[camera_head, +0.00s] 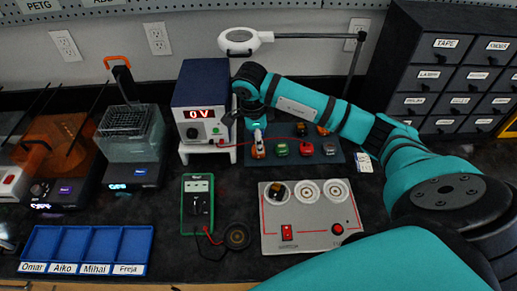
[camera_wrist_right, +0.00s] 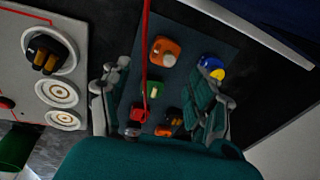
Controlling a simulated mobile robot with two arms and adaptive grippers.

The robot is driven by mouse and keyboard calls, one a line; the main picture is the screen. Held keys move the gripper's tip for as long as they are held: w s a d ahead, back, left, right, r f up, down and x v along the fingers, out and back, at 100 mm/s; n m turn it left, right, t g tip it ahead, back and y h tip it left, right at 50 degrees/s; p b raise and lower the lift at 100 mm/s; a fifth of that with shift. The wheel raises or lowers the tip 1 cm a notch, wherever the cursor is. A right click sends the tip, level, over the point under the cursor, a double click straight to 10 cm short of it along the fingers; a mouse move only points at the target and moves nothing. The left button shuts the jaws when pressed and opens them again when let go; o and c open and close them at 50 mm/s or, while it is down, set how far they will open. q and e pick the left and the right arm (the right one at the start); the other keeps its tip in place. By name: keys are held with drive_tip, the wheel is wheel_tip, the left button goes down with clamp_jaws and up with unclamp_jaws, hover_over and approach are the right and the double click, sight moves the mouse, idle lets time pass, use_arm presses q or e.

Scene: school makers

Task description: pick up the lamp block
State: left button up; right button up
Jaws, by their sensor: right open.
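Several small blocks sit on a dark mat (camera_head: 343,158) under my right gripper (camera_head: 246,128). They include an orange block (camera_wrist_right: 165,50), a green block (camera_wrist_right: 152,90), a block with a blue and yellow top (camera_wrist_right: 212,67), and red and orange ones. I cannot tell for sure which is the lamp block. In the right wrist view my right gripper (camera_wrist_right: 157,98) is open, its fingers apart with nothing held between them. The blue and yellow block is close to one finger. My left gripper is not in view.
A power supply (camera_head: 201,97) stands left of the mat, and a red lead (camera_wrist_right: 147,45) crosses the blocks. A socket panel (camera_head: 309,228), a multimeter (camera_head: 197,203) and a blue tray (camera_head: 87,229) are in front. Labelled drawers (camera_head: 445,75) stand at the right.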

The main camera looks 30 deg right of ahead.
drive_tip(key=shift+w+d+f+p, duration=0.15)
drive_tip(key=shift+f+p, duration=0.1)
drive_tip(key=shift+f, duration=0.7)
drive_tip(key=shift+w+d+f+p, duration=0.1)
drive_tip(key=shift+w+f+p, duration=0.15)
drive_tip(key=shift+f, duration=0.75)
drive_tip(key=shift+w+d+f+p, duration=0.1)
drive_tip(key=shift+f+p, duration=0.2)
drive_tip(key=shift+f, duration=0.65)
drive_tip(key=c, duration=1.2)
drive_tip(key=shift+o, duration=0.2)
drive_tip(key=shift+r, duration=0.15)
